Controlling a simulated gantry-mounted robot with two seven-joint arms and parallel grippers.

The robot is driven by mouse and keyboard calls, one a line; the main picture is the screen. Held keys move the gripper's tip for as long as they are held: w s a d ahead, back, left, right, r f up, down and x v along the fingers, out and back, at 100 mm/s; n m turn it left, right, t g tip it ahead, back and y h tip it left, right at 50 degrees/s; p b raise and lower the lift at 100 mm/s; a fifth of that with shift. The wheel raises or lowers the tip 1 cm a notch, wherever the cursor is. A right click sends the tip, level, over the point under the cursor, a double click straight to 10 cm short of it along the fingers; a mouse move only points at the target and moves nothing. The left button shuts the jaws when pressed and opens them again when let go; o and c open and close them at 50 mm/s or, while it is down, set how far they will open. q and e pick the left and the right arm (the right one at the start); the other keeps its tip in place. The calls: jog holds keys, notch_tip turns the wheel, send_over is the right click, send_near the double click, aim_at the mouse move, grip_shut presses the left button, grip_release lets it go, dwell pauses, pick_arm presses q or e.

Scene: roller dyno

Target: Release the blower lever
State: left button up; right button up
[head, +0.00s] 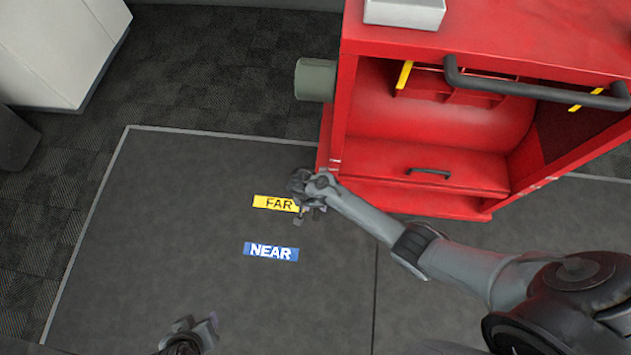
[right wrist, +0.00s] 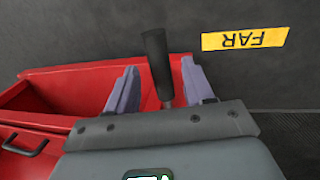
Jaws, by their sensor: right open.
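A lever with a dark grip (right wrist: 155,62) stands between the two pale purple fingers of my right gripper (right wrist: 161,84) in the right wrist view. The fingers are open, with a gap on each side of the lever. In the head view my right gripper (head: 306,203) is at the front left corner of the red machine (head: 424,199), beside the yellow FAR label (head: 268,203). I cannot make out the lever in the head view. My left gripper (head: 193,333) is low at the bottom edge, partly cut off, and its jaws are unclear.
A blue NEAR label (head: 271,252) lies on the grey floor mat (head: 180,215). The machine has a dark bar handle (head: 530,90), a drawer handle (head: 428,171) and a grey-green cylinder (head: 315,80) on its left side. A white cabinet (head: 60,45) stands far left. The mat's left part is clear.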

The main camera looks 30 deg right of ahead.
jog(key=shift+s+d+f+b, duration=0.1)
jog(key=shift+d+f+b, duration=0.15)
jog(key=shift+f, duration=0.45)
jog(key=shift+a, duration=0.1)
grip_shut()
